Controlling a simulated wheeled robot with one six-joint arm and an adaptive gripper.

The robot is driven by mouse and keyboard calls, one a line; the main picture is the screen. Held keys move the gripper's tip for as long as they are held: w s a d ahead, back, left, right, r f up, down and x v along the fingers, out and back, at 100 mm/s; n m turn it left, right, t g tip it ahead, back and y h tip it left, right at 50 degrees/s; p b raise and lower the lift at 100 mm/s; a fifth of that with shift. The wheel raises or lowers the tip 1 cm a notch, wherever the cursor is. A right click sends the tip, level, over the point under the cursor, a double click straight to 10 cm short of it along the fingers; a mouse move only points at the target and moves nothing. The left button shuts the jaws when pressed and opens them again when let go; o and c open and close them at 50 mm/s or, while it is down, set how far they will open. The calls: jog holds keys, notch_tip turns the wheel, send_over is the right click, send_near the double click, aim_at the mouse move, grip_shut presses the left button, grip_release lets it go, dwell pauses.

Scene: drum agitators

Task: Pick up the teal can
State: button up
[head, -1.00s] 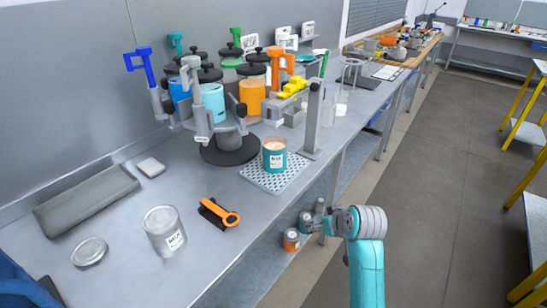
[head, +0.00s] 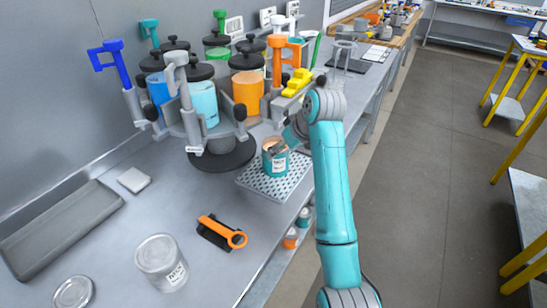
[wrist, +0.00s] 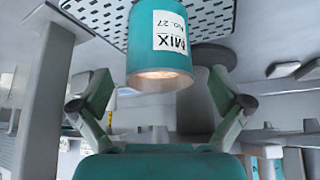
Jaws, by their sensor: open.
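The teal can (head: 275,163) stands upright on a perforated mat (head: 254,184) near the bench's front edge. Its top shows a pale orange-pink content. In the wrist view the can (wrist: 158,40) hangs in from the top edge, with a white label reading MIX No. 27. My gripper (head: 284,144) is at the can's upper right side in the head view, partly hidden by my arm. In the wrist view my gripper (wrist: 158,82) is open, one finger to each side of the can's open end, with gaps to both fingers. I cannot tell any contact.
A carousel of colored drums (head: 203,100) with upright handles stands just behind the mat. A grey post (wrist: 45,95) is close to the left finger in the wrist view. An orange-handled tool (head: 222,232) and a clear MIX can (head: 161,262) are on the bench to the front left.

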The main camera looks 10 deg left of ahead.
jog(key=shift+x, duration=3.7)
jog(key=shift+d, duration=0.2)
jog(key=c, duration=1.4)
jog(key=shift+c, duration=0.6)
jog(key=shift+r, duration=0.2)
